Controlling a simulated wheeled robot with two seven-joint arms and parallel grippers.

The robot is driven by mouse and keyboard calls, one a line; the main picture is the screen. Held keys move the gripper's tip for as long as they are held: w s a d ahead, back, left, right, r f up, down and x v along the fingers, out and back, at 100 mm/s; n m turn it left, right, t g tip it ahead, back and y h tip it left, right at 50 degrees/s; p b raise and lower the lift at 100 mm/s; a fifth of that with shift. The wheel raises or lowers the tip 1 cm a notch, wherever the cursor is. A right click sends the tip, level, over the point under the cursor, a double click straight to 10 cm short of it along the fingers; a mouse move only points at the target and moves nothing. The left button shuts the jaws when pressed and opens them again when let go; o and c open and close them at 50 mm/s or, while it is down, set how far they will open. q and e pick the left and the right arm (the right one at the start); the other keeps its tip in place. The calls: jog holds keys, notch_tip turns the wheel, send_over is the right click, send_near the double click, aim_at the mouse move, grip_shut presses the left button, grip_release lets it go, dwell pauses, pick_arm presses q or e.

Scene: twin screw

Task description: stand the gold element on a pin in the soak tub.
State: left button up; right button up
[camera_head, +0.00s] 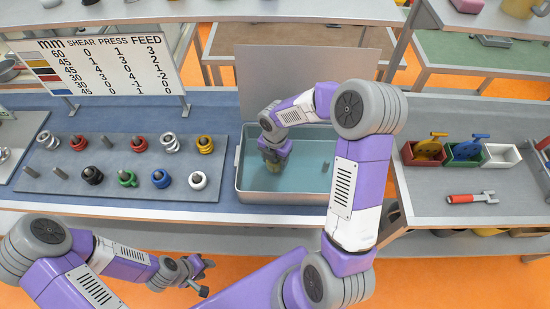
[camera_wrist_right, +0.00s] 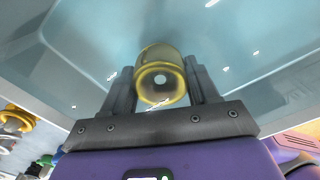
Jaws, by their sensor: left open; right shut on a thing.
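The soak tub (camera_head: 238,180) is a grey box with pale blue liquid, in the middle of the bench. My right gripper (camera_head: 275,150) reaches down into it at the left-centre. In the right wrist view my right gripper (camera_wrist_right: 161,90) is shut on the gold element (camera_wrist_right: 158,54), a shiny yellow ring-like piece with a pale hole. In the head view the gripper mostly hides it. A short grey pin (camera_head: 325,167) seems to show in the tub to the right. Whether a pin is under the element is hidden. My left gripper (camera_head: 206,277) is open and empty, in front of the bench.
A grey rack (camera_head: 110,165) left of the tub holds pins with coloured elements, one of them yellow (camera_head: 205,145). A chart board (camera_head: 110,65) stands behind it. On the right are small coloured bins (camera_head: 465,153) and a red-handled tool (camera_head: 470,198).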

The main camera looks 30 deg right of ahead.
jog(key=shift+f+b, duration=0.55)
jog(key=shift+f, duration=0.4)
jog(key=o, duration=1.3)
jog(key=shift+o, duration=0.2)
notch_tip(320, 180, up, 8)
jog(key=shift+f+p, duration=0.2)
jog(key=shift+p, duration=0.45)
